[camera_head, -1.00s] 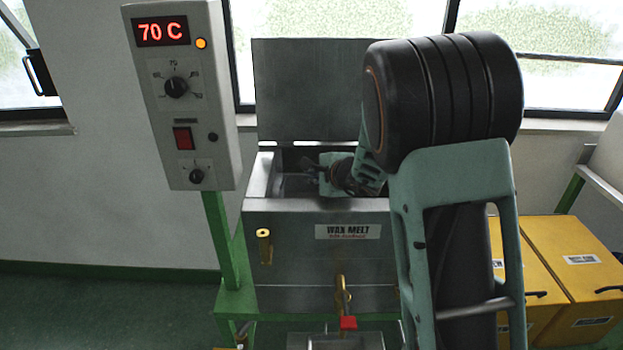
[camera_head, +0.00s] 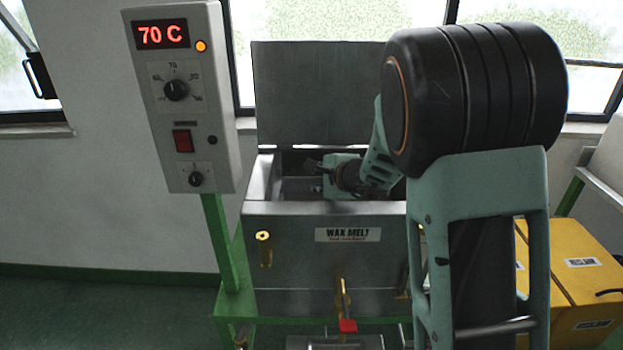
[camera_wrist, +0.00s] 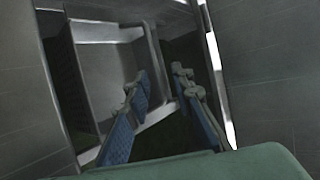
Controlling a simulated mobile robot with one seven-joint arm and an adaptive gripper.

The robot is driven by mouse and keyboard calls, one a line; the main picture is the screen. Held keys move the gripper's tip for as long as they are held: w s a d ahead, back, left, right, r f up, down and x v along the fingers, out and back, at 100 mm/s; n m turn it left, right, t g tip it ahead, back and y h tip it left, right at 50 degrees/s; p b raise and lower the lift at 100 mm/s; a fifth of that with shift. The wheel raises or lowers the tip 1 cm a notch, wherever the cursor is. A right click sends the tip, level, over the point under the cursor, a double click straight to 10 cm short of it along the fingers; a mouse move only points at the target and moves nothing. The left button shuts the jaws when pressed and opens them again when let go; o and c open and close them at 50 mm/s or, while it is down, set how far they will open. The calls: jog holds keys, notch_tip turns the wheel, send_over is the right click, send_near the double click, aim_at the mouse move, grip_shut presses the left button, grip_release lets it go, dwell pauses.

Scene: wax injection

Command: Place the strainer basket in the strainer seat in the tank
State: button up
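The tank (camera_head: 290,245) is a grey metal box labelled WAX MELT, with its lid (camera_head: 315,95) raised behind it. My gripper (camera_head: 314,167) reaches over the tank's open top from the right, pointing left. In the wrist view, the two blue-padded fingers of my gripper (camera_wrist: 162,90) stand apart, with no object clearly held between them. Grey metal walls and a dark opening lie beyond the fingers. I cannot make out the strainer basket or the strainer seat for certain in either view. My arm hides the tank's right side in the head view.
A control box (camera_head: 183,110) reading 70 C stands on a green post at the tank's left. A brass valve with a red handle (camera_head: 348,326) is at the tank's front. Yellow boxes (camera_head: 575,265) stand at the right. The raised lid bounds the opening behind.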

jog(key=v, duration=0.9)
jog(key=shift+s+r, duration=0.15)
jog(key=shift+s, duration=0.1)
